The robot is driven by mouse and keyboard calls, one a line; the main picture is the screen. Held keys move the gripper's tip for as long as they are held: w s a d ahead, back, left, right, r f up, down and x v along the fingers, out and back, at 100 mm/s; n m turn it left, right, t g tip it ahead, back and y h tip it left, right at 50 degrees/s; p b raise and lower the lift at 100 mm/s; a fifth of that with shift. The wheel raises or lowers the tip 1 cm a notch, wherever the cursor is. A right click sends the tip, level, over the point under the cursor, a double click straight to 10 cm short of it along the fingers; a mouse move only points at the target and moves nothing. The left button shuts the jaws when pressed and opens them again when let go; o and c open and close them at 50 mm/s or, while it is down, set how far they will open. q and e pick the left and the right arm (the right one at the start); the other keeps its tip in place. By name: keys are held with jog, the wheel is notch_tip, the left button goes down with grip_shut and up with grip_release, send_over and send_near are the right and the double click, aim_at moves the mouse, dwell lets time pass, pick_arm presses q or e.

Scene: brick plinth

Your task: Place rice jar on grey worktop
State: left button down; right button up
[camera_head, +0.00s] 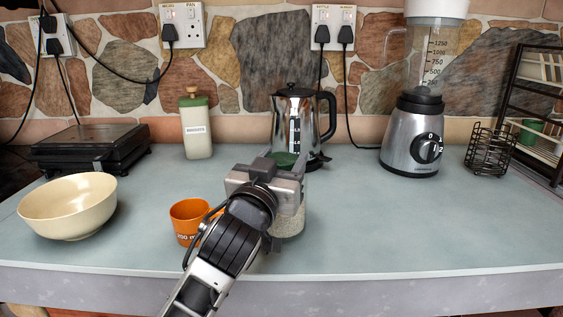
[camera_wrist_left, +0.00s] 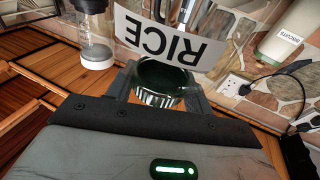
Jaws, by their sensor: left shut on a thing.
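The rice jar (camera_head: 291,222) is a clear jar with pale contents and a dark green lid. It is over the front middle of the grey worktop (camera_head: 420,225), roughly upright, and my arm hides much of it. I cannot tell whether its base touches the worktop. My left gripper (camera_head: 282,170) is shut on the jar near its lid. In the left wrist view, the fingers (camera_wrist_left: 160,92) sit on either side of the green lid, and the jar's white RICE label (camera_wrist_left: 168,42) shows upside down. My right gripper is not in view.
An orange measuring cup (camera_head: 188,218) stands close left of the jar, and a cream bowl (camera_head: 68,207) is farther left. Behind are a biscuits canister (camera_head: 196,128), a kettle (camera_head: 296,122) and a blender (camera_head: 412,130). The front right of the worktop is clear.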

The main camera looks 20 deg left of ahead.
pick_arm(q)
jog(key=shift+r, duration=0.15)
jog(key=c, duration=0.6)
grip_release()
jog(key=shift+f, duration=0.2)
jog(key=shift+r, duration=0.2)
jog(key=s+f, duration=0.2)
jog(key=s, duration=1)
jog(key=shift+a, duration=0.3)
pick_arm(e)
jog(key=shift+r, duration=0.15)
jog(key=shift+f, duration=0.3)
